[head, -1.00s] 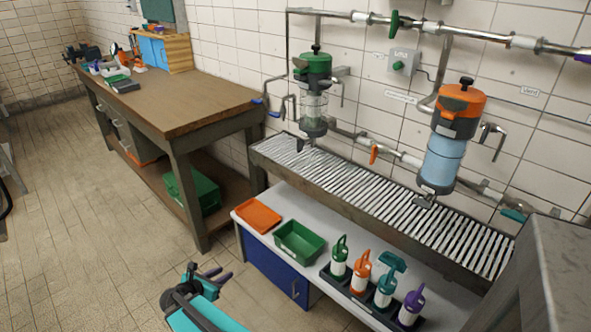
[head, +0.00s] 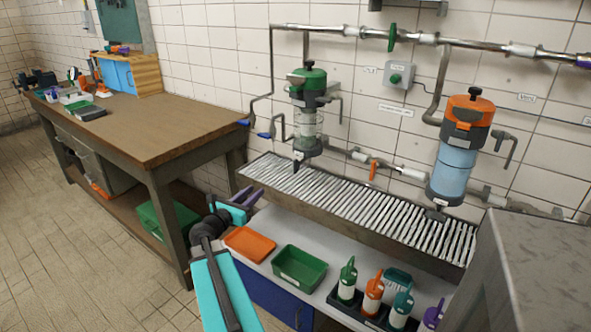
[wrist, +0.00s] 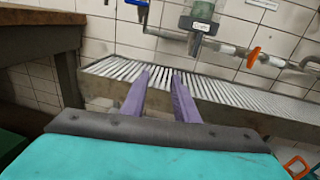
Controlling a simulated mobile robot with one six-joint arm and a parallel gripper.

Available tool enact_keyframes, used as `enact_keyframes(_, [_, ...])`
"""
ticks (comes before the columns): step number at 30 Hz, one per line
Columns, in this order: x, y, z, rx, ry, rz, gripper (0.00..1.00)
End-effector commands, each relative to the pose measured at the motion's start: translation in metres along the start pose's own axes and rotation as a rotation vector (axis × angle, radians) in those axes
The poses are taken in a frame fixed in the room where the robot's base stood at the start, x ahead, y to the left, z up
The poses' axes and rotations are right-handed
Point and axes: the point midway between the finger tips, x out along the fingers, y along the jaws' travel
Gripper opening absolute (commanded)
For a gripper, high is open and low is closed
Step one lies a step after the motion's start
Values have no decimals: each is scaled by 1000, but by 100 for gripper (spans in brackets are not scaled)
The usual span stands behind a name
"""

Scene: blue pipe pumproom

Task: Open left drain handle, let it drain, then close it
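The left filter (head: 308,105) has a green cap and a clear bowl and hangs on the wall pipes. Its dark drain handle (head: 298,163) points down under the bowl, just above the slatted drain tray (head: 245,172). In the wrist view the bottom of this filter (wrist: 197,18) shows at the top, right of centre, with its dark handle (wrist: 195,43) below. My gripper (head: 254,192) is in front of the tray's left end, low and apart from the handle. Its purple fingers (wrist: 162,72) are spread with nothing between them. No flow of liquid can be made out.
A right filter (head: 458,145) with an orange cap and blue bowl hangs further right. A wooden workbench (head: 140,130) stands left. Below the tray, a low counter holds an orange tray (head: 250,243), a green bin (head: 299,268) and several bottles (head: 372,294). A grey cabinet (head: 535,270) blocks the right.

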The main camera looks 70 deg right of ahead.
Motion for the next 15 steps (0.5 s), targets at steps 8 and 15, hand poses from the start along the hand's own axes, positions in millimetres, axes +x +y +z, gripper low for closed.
enact_keyframes(8, [44, -56, 26, 41, -25, -100, 27])
enact_keyframes(15, [55, -73, 26, 42, -25, -127, 27])
